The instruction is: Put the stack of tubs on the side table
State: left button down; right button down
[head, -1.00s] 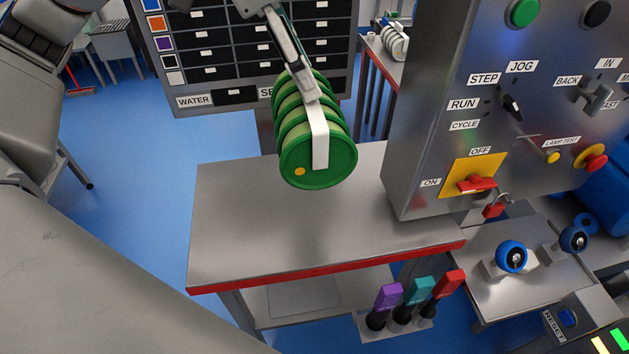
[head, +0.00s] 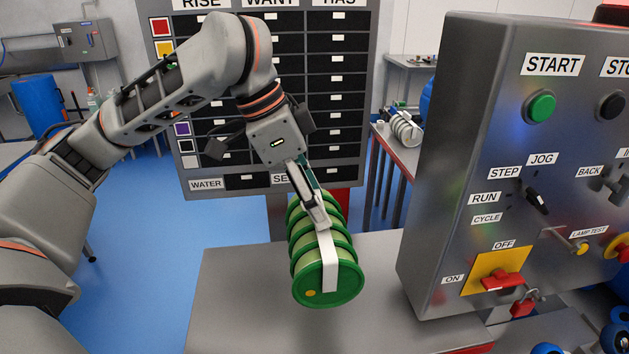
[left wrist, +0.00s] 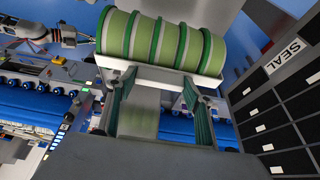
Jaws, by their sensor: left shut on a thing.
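The stack of tubs (head: 325,284) is a row of several green-rimmed tubs on their sides, one end facing me, with a white strap carrier (head: 328,260) along it. A yellow dot marks the near end. My left gripper (head: 314,208) is shut on the carrier from above. In the left wrist view the tubs (left wrist: 165,40) lie across the top, beyond the fingers (left wrist: 155,105). The stack shows over a steel table (head: 235,300); I cannot tell whether it touches the top. My right gripper is not in view.
A steel control cabinet (head: 440,180) with buttons and switches stands close on the right. A dark board of labelled slots (head: 345,100) stands behind the gripper. A red-edged table (head: 398,155) at the back holds another, pale stack (head: 405,130). The steel table's left part is clear.

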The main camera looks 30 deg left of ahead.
aim_at(308, 219)
pick_arm(q)
notch_tip(308, 219, down, 7)
jog(key=shift+r+b, duration=0.1)
jog(key=shift+b, duration=0.95)
jog(key=shift+f, duration=0.6)
jog(key=shift+w+f+b, duration=0.1)
jog(key=shift+f+b, duration=0.75)
jog(key=shift+f, duration=0.95)
jog(key=c, duration=0.9)
grip_release()
jog(key=shift+f, duration=0.1)
